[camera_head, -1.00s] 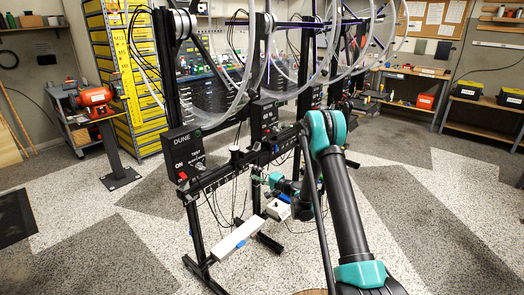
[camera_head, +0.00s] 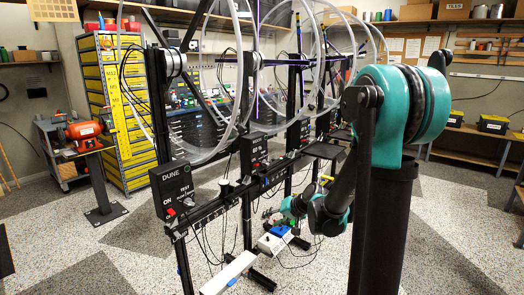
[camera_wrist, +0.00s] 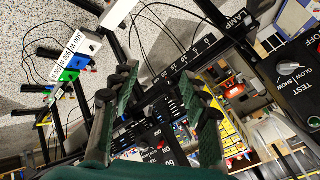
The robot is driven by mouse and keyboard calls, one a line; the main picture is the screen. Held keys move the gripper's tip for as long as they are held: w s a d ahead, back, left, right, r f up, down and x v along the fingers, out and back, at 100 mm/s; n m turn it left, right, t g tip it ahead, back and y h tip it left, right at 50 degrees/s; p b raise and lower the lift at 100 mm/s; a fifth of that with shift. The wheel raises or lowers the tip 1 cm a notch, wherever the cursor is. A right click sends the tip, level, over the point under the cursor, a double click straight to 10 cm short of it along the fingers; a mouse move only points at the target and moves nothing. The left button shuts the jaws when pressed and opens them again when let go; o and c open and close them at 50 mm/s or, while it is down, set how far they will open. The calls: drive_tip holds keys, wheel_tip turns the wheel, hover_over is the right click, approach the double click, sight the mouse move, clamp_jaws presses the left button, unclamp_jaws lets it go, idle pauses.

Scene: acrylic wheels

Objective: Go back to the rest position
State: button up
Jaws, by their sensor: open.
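My gripper (camera_wrist: 163,80) shows in the wrist view with its two dark green fingers spread apart and nothing between them. In the head view my teal and black arm fills the right side, with its elbow high and close to the camera. The arm's far end reaches down toward the lower front of the wheel stand (camera_head: 247,190). The gripper's fingers are too small and cluttered to make out there. Clear acrylic wheels (camera_head: 222,130) hang on the stand's black posts.
A black DUNE control box (camera_head: 172,190) with a red switch is on the stand. A white box (camera_head: 228,272) and a blue-topped box (camera_head: 272,243) are low near the stand. Yellow drawers (camera_head: 105,75) and an orange grinder (camera_head: 84,131) stand at left.

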drive_tip(key=s+d+f+h, duration=0.1)
drive_tip(key=s+d+h, duration=0.1)
drive_tip(key=s+d, duration=0.3)
drive_tip(key=s+d+f+g+h, duration=0.1)
drive_tip(key=s+d, duration=0.4)
drive_tip(key=s, duration=0.5)
drive_tip(key=s+d+f+n+g+h, duration=0.1)
drive_tip(key=s+d+f+h, duration=0.1)
drive_tip(key=s+d, duration=0.3)
drive_tip(key=s+h, duration=0.1)
drive_tip(key=s, duration=0.2)
drive_tip(key=shift+s+h, duration=0.3)
drive_tip(key=shift+h, duration=0.1)
